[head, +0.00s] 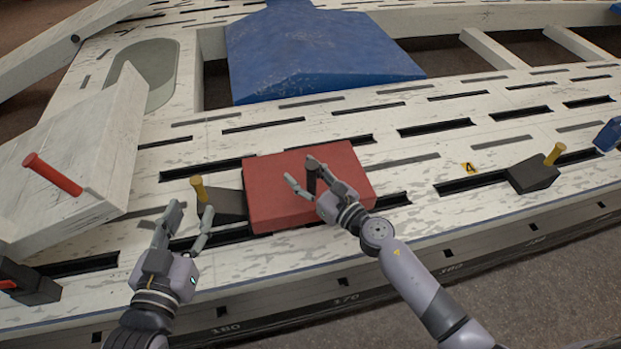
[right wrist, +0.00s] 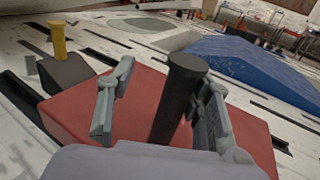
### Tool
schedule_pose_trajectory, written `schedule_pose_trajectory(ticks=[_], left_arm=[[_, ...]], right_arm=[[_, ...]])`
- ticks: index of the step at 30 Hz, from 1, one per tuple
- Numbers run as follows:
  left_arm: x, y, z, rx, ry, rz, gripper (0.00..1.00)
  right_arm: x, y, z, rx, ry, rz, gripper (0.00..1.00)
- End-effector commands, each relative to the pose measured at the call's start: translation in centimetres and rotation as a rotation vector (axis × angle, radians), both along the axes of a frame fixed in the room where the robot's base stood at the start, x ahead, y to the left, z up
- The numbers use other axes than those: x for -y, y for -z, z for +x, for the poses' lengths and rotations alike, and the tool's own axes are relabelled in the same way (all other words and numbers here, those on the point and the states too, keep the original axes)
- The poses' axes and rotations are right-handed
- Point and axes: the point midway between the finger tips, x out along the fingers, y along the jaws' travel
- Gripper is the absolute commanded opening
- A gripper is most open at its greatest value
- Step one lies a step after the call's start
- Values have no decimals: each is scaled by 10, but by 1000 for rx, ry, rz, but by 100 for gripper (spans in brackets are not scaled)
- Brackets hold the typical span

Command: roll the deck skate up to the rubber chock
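A red block (head: 270,195) with an upright black post, which looks like the deck skate, sits on the pale slotted bench; it also shows in the right wrist view (right wrist: 75,110). The black post (right wrist: 180,95) stands between my right gripper's fingers, close to the right finger and with a gap to the left one. My right gripper (head: 303,177) is open. A dark wedge with a yellow peg (head: 226,203), like a rubber chock, lies at the block's left side. A similar dark wedge (head: 535,176) sits further right. My left gripper (head: 187,222) is open and empty near the left peg.
A large blue wedge (head: 310,55) lies behind the red block. A white slab with a red peg (head: 85,160) stands at left.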

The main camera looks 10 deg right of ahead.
Motion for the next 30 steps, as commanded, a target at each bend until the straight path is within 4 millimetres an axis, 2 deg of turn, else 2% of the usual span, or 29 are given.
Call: schedule_pose_trajectory(ticks=[5, 12, 18, 24, 30], left_arm=[[0, 0, 0, 0, 0, 0, 40], [0, 0, 0, 0, 0, 0, 40], [0, 0, 0, 0, 0, 0, 40], [0, 0, 0, 0, 0, 0, 40], [0, 0, 0, 0, 0, 0, 40]], right_arm=[[9, 4, -20, -7, -5, -1, 41], [35, 3, -63, -7, -5, 2, 41], [52, 2, -89, -5, -3, 3, 41], [60, 1, -100, -1, -3, 2, 41], [60, 1, -101, -1, -3, 1, 41]])
